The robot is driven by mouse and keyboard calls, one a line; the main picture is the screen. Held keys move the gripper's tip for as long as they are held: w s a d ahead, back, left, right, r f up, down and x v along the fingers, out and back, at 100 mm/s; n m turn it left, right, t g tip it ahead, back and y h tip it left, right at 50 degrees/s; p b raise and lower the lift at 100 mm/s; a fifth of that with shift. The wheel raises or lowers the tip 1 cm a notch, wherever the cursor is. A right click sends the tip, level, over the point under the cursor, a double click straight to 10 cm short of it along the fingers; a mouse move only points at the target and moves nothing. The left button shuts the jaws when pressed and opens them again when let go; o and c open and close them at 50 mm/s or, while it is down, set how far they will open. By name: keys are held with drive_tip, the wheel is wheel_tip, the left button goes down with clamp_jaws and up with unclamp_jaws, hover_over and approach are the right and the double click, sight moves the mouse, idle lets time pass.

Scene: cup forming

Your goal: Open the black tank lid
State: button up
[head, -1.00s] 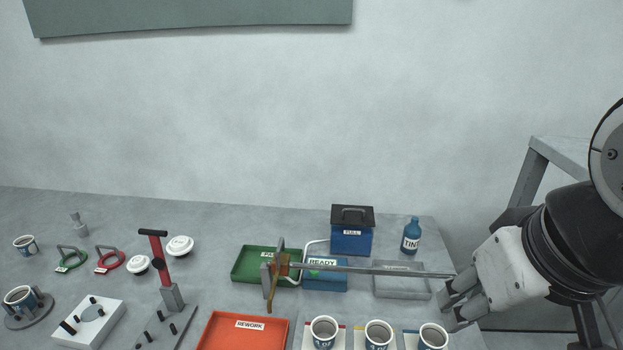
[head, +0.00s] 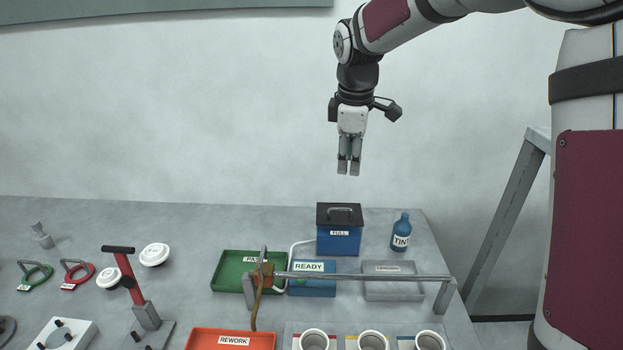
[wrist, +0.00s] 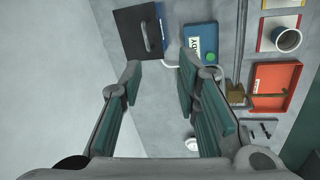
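The black tank lid (head: 339,213) sits flat and closed on the blue tank (head: 339,241) labelled FULL, near the back of the bench. A grey bar handle stands on top of the lid. My gripper (head: 348,172) points down in the air above the tank, apart from the lid. In the wrist view its two fingers (wrist: 160,72) stand apart with nothing between them.
A blue TINT bottle (head: 401,234) stands right of the tank. A metal rail (head: 365,277) runs in front, over the READY box (head: 318,286) and a grey tray (head: 390,292). A green tray (head: 232,283) is at left. A white tube bends beside the tank.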

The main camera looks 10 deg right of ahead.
drive_tip(key=n, duration=0.2)
approach(339, 210)
drive_tip(key=x, duration=0.5)
drive_tip(key=p+x, duration=0.1)
drive_tip(key=x, duration=0.1)
drive_tip(key=shift+w+f, duration=0.3)
drive_tip(key=shift+w, duration=0.1)
clamp_jaws()
